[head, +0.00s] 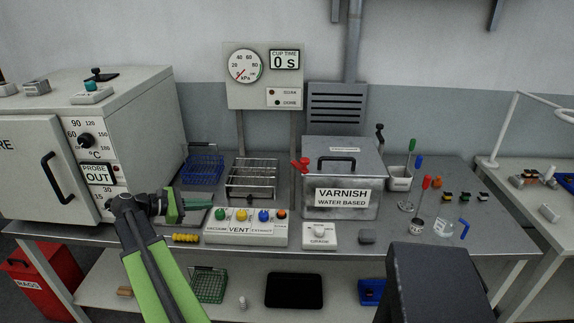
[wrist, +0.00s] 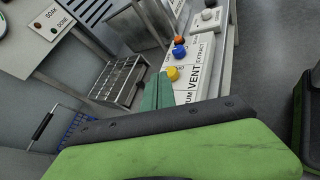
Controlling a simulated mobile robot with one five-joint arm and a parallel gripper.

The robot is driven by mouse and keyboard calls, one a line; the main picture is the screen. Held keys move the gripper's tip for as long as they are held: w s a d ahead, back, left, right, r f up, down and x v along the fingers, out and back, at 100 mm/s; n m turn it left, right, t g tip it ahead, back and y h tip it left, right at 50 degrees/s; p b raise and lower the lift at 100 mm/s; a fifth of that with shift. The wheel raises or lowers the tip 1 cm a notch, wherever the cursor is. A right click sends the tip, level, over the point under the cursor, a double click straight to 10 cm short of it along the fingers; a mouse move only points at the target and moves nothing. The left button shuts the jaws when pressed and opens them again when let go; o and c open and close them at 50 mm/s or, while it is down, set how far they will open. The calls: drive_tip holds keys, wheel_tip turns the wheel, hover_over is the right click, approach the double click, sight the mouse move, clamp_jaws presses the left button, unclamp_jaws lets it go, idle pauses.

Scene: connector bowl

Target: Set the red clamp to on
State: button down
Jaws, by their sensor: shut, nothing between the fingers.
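The red clamp (head: 300,165) is on the left side of the metal varnish tank (head: 341,204), near the lid's edge. Its small red handle sticks out to the left of the tank; its exact setting is too small to tell. My gripper (head: 178,207) is shut and empty, with teal fingers over the bench's front left, well to the left of the clamp. In the wrist view the fingers (wrist: 158,92) point toward the vent button box (wrist: 190,75). I cannot make out the red clamp in the wrist view.
The button box (head: 246,232) lies between my gripper and the tank. A wire rack (head: 252,178), a blue basket (head: 203,165) and the gauge panel (head: 264,76) stand behind. An oven (head: 100,140) is on the left. Tools and a beaker (head: 443,228) stand right of the tank.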

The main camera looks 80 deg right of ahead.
drive_tip(key=s+d+r+n+g, duration=0.1)
drive_tip(key=s+d+r+g, duration=0.3)
drive_tip(key=s, duration=0.3)
drive_tip(key=s+d+r+g, duration=0.2)
drive_tip(key=s+d+r, duration=0.3)
drive_tip(key=s, duration=0.2)
drive_tip(key=x, duration=1.3)
drive_tip(key=shift+s+a+f+y, duration=0.25)
drive_tip(key=shift+s+y, duration=0.15)
drive_tip(key=shift+s, duration=0.1)
